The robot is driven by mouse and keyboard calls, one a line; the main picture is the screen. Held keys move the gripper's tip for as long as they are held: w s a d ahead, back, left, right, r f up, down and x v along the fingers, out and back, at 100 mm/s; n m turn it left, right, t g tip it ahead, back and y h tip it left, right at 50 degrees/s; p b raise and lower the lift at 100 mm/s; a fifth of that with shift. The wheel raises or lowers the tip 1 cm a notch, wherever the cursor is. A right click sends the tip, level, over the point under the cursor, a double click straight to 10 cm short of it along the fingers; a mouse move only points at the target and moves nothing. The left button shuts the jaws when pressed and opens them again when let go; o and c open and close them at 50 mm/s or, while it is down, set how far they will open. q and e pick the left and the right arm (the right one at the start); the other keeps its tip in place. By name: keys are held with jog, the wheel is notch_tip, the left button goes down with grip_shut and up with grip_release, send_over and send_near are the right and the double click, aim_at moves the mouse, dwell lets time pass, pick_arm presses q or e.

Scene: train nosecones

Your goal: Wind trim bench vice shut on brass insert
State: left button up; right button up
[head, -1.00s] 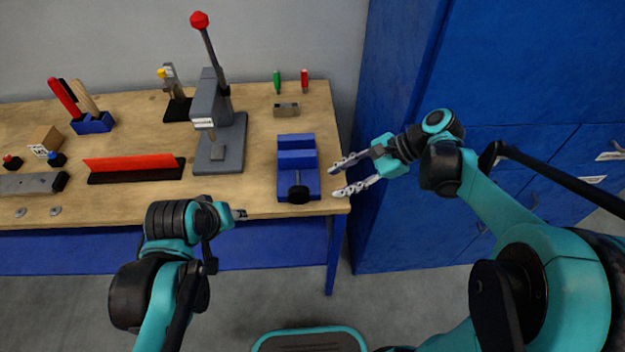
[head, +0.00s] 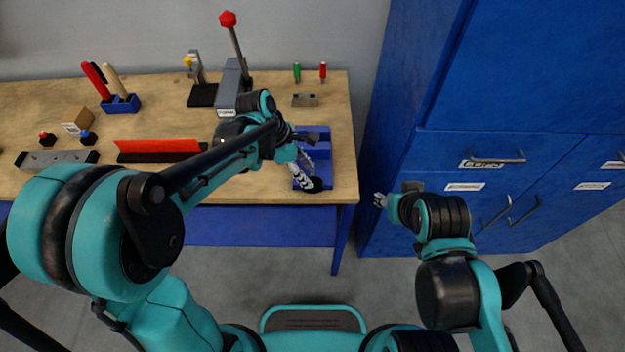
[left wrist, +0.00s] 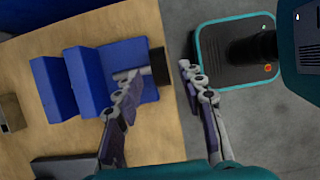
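The blue bench vice (head: 323,145) stands at the bench's front right corner and is partly covered by my left gripper (head: 312,162). In the left wrist view the vice (left wrist: 88,82) shows its upright jaws, a metal screw (left wrist: 125,74) and a black knob (left wrist: 160,67). My left gripper (left wrist: 158,75) is open there, one finger by the screw and the other beyond the knob's outer side, with the knob between them. I cannot make out a brass insert in the jaws. My right gripper (head: 380,200) is beside the blue cabinet, away from the vice; its opening is unclear.
A grey lever press (head: 232,85) stands left of the vice, partly behind my left arm. A small metal block (head: 305,100) and two small tools, green (head: 297,72) and red (head: 323,72), lie behind the vice. Blue cabinets (head: 450,150) close off the right.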

aim_at(311, 179)
pick_arm(q)
jog(key=b+x, duration=0.1)
jog(key=x, duration=0.4)
grip_shut()
